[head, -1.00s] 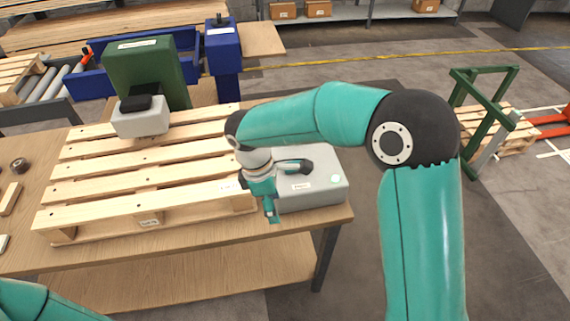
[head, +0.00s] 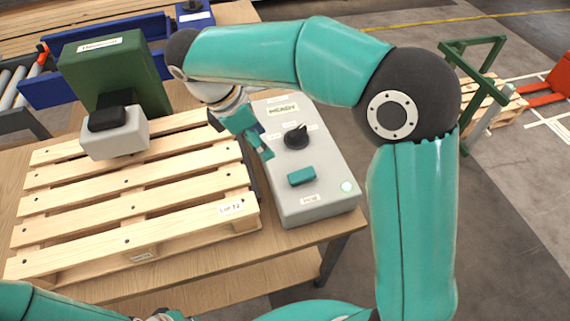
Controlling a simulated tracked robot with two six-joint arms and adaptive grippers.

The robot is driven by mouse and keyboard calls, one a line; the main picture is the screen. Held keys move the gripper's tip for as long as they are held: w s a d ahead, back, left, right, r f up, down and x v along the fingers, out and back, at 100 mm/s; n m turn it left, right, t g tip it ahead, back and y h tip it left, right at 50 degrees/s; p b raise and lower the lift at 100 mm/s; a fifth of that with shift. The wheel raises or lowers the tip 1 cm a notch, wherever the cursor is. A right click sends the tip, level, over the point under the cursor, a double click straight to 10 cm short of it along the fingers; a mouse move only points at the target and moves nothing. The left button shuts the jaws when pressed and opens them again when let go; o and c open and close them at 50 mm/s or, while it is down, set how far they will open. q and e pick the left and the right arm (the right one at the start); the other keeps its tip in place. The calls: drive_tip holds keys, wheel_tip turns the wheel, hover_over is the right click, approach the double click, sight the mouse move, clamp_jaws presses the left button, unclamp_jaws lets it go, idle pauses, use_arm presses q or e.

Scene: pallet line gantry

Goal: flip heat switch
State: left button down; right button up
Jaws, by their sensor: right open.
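A grey control box (head: 310,213) stands on the bench right of the pallet. Its top carries a "READY" display (head: 283,108), a black rotary knob (head: 296,138), a teal switch (head: 301,176) and a lit pale-green lamp (head: 347,187). The small labels are too blurred to tell which control is the heat switch. My right gripper (head: 257,146) is open and empty over the box's left edge, left of the knob and apart from it. The right wrist and forearm hide part of the box's far end. My left gripper is not in view; part of my left arm shows at the bottom left.
A wooden pallet (head: 140,184) lies close to the box's left side on the wooden bench (head: 185,285). A green press-like machine with a grey head (head: 115,139) stands over the pallet's far left. Open floor lies right of the bench.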

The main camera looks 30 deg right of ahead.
sight(295, 176)
drive_tip(key=x, duration=1.6)
drive_tip(key=shift+d+f, duration=0.15)
drive_tip(key=shift+f, duration=0.1)
clamp_jaws()
drive_tip(key=shift+s+d+r+t+y+p, duration=0.15)
drive_tip(key=shift+d+r+t+y+p, duration=0.2)
drive_tip(key=shift+y+p, duration=0.4)
drive_tip(key=shift+d+r+y+p, duration=0.2)
drive_tip(key=shift+y+p, duration=0.15)
drive_tip(key=shift+y, duration=0.5)
drive_tip(key=shift+f+y, duration=0.1)
drive_tip(key=shift+y, duration=0.2)
unclamp_jaws()
